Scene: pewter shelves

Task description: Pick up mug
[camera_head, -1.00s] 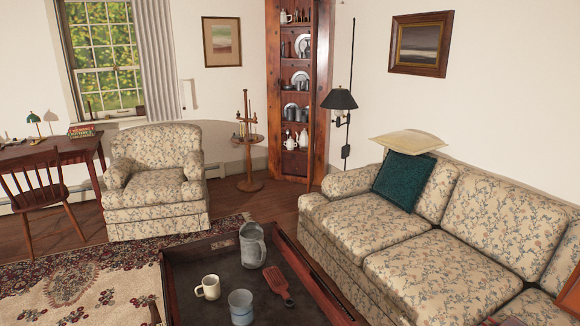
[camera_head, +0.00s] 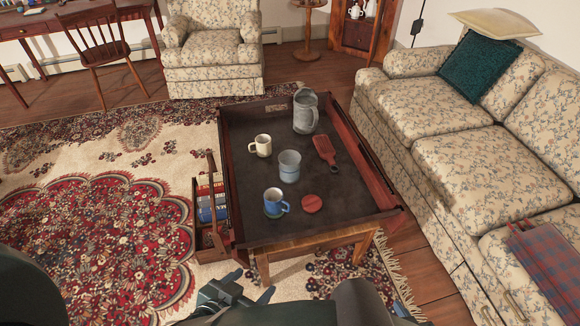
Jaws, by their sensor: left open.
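The task names a mug, and two handled mugs stand on the dark tray table (camera_head: 245,222). A cream mug (camera_head: 263,145) is at its left side. A blue mug (camera_head: 274,201) stands near the front edge on a green coaster, its handle to the right. A grey-blue cup (camera_head: 289,167) stands between them; no handle shows clearly. My left gripper (camera_head: 249,286) is low in the view, in front of the table. It is open and empty, apart from the mugs. My right gripper is not seen.
On the tray table are a grey pitcher (camera_head: 305,112), a red paddle-shaped board (camera_head: 324,149) and a red round coaster (camera_head: 312,203). Raised rims surround the tabletop. A wooden carrier with books (camera_head: 211,214) stands left of the table. A floral sofa (camera_head: 440,135) is close on the right.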

